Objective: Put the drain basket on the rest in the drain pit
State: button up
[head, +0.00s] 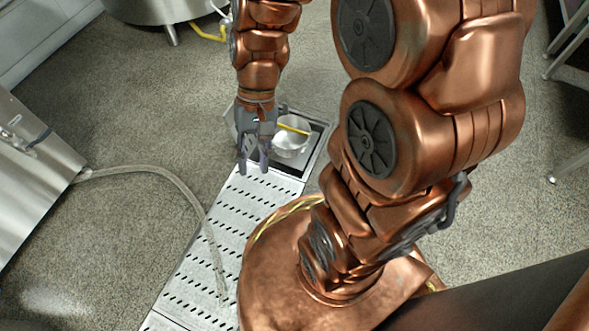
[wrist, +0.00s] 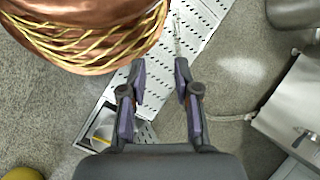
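The drain basket (head: 291,144) is a round, light metal pot with a yellow handle across its top. In the head view it sits inside the square opening of the drain pit (head: 322,140). I cannot tell whether it is seated on the rest, which I cannot make out. My gripper (head: 254,168) points down, open and empty, at the pit's near left side, apart from the basket. The wrist view shows its two fingers (wrist: 160,76) spread with nothing between them. There, part of the basket (wrist: 103,132) shows at lower left, partly hidden behind the gripper.
A slotted drain cover (head: 215,235) runs from the pit toward the front left. A clear hose (head: 165,172) lies across the floor onto it from a steel machine (head: 30,175) at left. A steel vessel (head: 155,8) stands at the back. Speckled floor right of the pit is free.

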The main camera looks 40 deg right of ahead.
jog(key=s+d+r+n+h, duration=0.2)
jog(key=s+d+n+h, duration=0.1)
jog(key=s, duration=0.5)
jog(key=shift+d+r+n+t+h, duration=0.3)
jog(key=shift+d+r+t+h, duration=0.1)
jog(key=shift+d+h, duration=0.25)
jog(key=shift+s+a, duration=0.1)
jog(key=shift+a, duration=0.05)
